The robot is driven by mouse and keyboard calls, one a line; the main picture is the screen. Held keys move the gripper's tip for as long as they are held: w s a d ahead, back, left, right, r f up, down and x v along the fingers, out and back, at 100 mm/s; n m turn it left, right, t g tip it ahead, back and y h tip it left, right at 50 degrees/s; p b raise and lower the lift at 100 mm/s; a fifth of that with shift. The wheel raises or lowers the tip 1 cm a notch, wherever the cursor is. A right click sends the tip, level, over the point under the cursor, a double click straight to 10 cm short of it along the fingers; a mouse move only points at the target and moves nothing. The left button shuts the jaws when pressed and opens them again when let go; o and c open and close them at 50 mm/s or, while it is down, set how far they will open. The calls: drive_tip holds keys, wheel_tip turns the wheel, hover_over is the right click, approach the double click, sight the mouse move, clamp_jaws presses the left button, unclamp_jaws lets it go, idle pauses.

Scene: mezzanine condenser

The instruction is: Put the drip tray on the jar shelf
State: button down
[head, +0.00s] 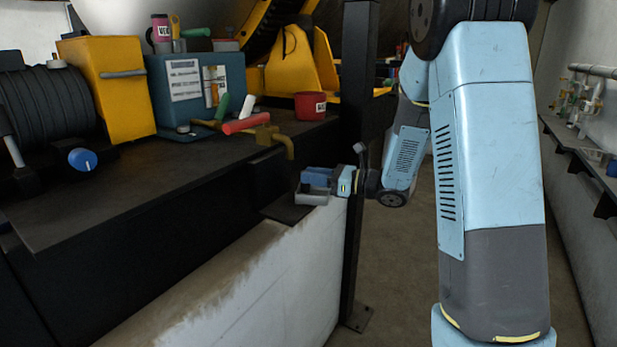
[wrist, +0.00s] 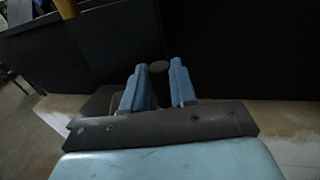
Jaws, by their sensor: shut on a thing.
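The drip tray (head: 312,198) is a small, shallow grey tray in the middle of the head view. It is by the small dark ledge (head: 285,210) below the brass tap (head: 290,148). I cannot tell whether it touches the ledge. My gripper (head: 316,177) reaches it from the right and is shut on it. In the wrist view the two blue fingers of my gripper (wrist: 160,78) stand slightly apart with something dark between them; the tray is mostly hidden there. A wall shelf (head: 563,140) with small glass jars (head: 583,100) runs along the far right, likely the jar shelf.
A dark workbench (head: 130,185) on the left holds a yellow box (head: 115,85), a blue-green box (head: 195,90), a red mug (head: 310,105) and loose cylinders. A black post (head: 357,250) stands close to my gripper. Bare floor (head: 400,270) lies between bench and right wall.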

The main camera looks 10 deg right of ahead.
drive_tip(key=c, duration=0.9)
unclamp_jaws()
